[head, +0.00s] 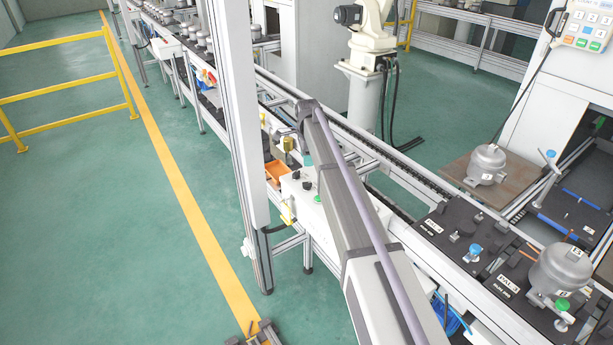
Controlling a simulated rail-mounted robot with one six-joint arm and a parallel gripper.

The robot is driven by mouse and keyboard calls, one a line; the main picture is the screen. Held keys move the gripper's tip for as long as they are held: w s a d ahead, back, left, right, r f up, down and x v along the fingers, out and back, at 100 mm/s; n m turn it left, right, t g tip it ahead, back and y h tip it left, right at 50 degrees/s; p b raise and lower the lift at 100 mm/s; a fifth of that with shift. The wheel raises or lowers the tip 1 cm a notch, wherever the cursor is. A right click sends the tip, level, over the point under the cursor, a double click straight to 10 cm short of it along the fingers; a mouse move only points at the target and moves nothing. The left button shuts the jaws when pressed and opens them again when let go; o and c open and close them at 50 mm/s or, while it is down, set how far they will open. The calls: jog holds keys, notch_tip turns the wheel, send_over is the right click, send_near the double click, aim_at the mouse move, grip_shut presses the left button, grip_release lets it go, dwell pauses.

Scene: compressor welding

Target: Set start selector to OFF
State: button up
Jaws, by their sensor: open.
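A white control box (312,212) stands beside the conveyor, left of my arm. My arm rises from the bottom of the head view to an elbow above the box and covers the box's right part. My gripper cannot be made out; the end of the arm is hidden behind its links.
An aluminium post (238,110) stands just left of the box. An orange bin (276,172) sits behind it. A compressor (560,272) is on a black fixture plate at right; another (486,165) is farther back. A yellow railing (60,92) borders open green floor at left.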

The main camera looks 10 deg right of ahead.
aim_at(307, 183)
jog(key=f+b, duration=1.1)
jog(key=shift+w+a+f, duration=0.1)
jog(key=shift+w+f, duration=0.15)
jog(key=shift+r, duration=0.1)
grip_shut()
